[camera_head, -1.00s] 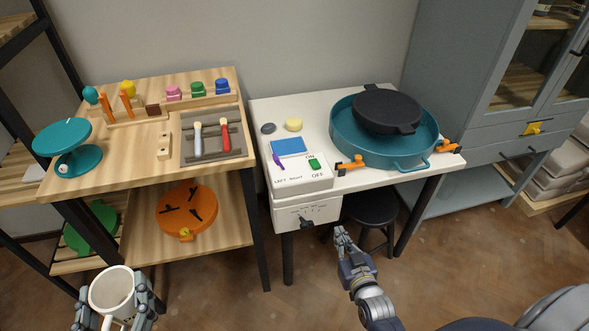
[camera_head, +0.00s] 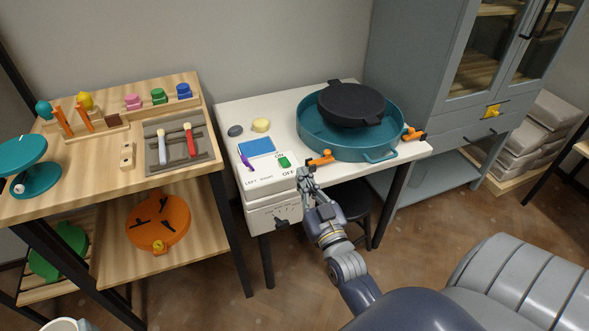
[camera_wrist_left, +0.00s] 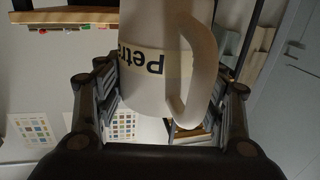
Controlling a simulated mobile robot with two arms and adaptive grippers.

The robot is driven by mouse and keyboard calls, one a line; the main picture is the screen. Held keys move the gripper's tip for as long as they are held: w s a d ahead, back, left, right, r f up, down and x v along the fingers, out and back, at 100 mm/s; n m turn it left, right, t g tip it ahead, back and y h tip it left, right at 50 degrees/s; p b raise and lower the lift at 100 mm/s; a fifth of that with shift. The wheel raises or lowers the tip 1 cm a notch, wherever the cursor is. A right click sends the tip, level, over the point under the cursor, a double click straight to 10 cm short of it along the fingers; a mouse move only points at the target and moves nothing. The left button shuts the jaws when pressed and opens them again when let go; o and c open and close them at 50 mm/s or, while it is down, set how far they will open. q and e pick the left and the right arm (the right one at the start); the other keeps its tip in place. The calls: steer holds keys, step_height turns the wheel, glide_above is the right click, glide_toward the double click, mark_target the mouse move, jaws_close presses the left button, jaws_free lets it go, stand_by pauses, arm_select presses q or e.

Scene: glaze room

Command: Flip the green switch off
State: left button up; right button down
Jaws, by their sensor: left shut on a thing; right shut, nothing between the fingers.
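The green switch (camera_head: 285,162) sits on the sloped top of a white control box (camera_head: 262,186), between its ON and OFF labels. I cannot tell its exact tilt. A purple switch (camera_head: 246,162) is at the left of the same box, near the LEFT and RIGHT labels. My right gripper (camera_head: 304,174) is shut and empty, at the right edge of the box, to the right of and slightly nearer than the green switch, apart from it. My left gripper (camera_wrist_left: 162,95) is shut on a white mug (camera_wrist_left: 150,90) with a name label; the mug barely shows at the bottom left of the head view.
A teal round tub (camera_head: 345,145) holding a black pan (camera_head: 350,104) fills the table's right. An orange clamp (camera_head: 321,158) sits on the front table edge, close to my right gripper. A blue pad (camera_head: 256,146) lies behind the box. A wooden workbench (camera_head: 90,178) stands left.

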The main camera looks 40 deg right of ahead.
arm_select(q)
steer(key=shift+r, duration=0.3)
arm_select(e)
steer(key=r, duration=0.2)
glide_above(291, 174)
steer(key=shift+w+f, duration=0.1)
steer(key=shift+w, duration=0.05)
arm_select(q)
steer(key=shift+f, duration=0.25)
arm_select(e)
step_height(291, 174, down, 3)
steer(key=shift+f, duration=0.15)
steer(key=shift+s+f, duration=0.25)
steer(key=shift+f, duration=0.15)
